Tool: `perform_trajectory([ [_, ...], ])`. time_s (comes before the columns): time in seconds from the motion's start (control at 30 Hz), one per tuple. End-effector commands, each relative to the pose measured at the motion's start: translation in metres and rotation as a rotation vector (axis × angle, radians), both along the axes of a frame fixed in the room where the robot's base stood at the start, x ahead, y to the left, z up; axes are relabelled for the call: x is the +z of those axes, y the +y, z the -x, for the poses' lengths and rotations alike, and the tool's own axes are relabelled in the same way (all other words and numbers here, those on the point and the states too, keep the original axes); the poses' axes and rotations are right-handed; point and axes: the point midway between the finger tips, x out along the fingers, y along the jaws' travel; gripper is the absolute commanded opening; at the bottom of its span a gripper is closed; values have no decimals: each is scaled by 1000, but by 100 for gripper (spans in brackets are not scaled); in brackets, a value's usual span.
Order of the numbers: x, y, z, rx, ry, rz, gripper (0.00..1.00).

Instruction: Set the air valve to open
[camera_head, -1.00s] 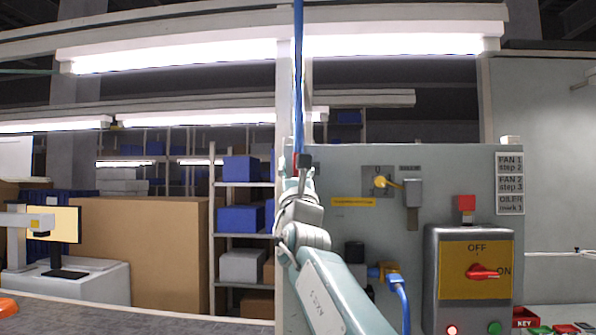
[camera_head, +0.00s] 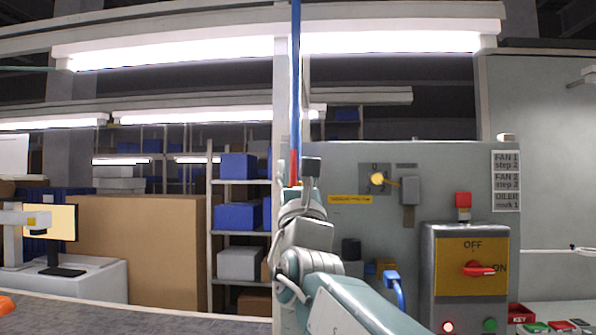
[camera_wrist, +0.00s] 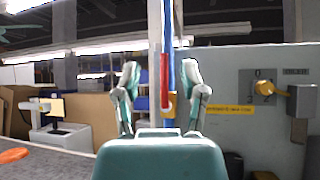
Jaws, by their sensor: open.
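The air valve is on a vertical blue pipe (camera_head: 296,80). Its red lever (camera_head: 294,167) points up along the pipe; the lever (camera_wrist: 165,72) also shows in the wrist view, with a brass-coloured valve body (camera_wrist: 172,104) below it. My gripper (camera_head: 304,175) is in front of the pipe and hides the lower part of the valve in the head view. In the wrist view my gripper (camera_wrist: 160,80) is open, with a finger on each side of the pipe and lever. Nothing is clearly held; whether a finger touches the lever, I cannot tell.
Right of the pipe is a grey panel with a yellow-knobbed selector (camera_head: 377,179), a yellow label (camera_head: 350,199) and an OFF/ON switch box (camera_head: 471,270) with a red handle. A blue-plugged cable (camera_head: 394,285) hangs low. Shelves with blue bins (camera_head: 238,215) stand behind on the left.

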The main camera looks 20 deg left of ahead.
Motion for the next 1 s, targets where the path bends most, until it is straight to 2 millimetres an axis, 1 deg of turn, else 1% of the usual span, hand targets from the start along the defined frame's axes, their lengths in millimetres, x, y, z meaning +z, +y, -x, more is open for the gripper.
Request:
perform_trajectory([
  [0.03,0,-3,7,1,-1,0,54],
  [0.1,0,-6,14,2,-1,0,54],
  [0.23,0,-9,21,2,-3,1,54],
  [0.7,0,-10,22,1,-1,1,54],
  [0.77,-1,-13,21,1,7,-9,54],
  [0.87,-5,-35,15,-8,59,-77,54],
  [0.97,-18,-78,5,-24,161,-216,54],
  [1.0,-25,-98,2,-33,207,-284,54],
])
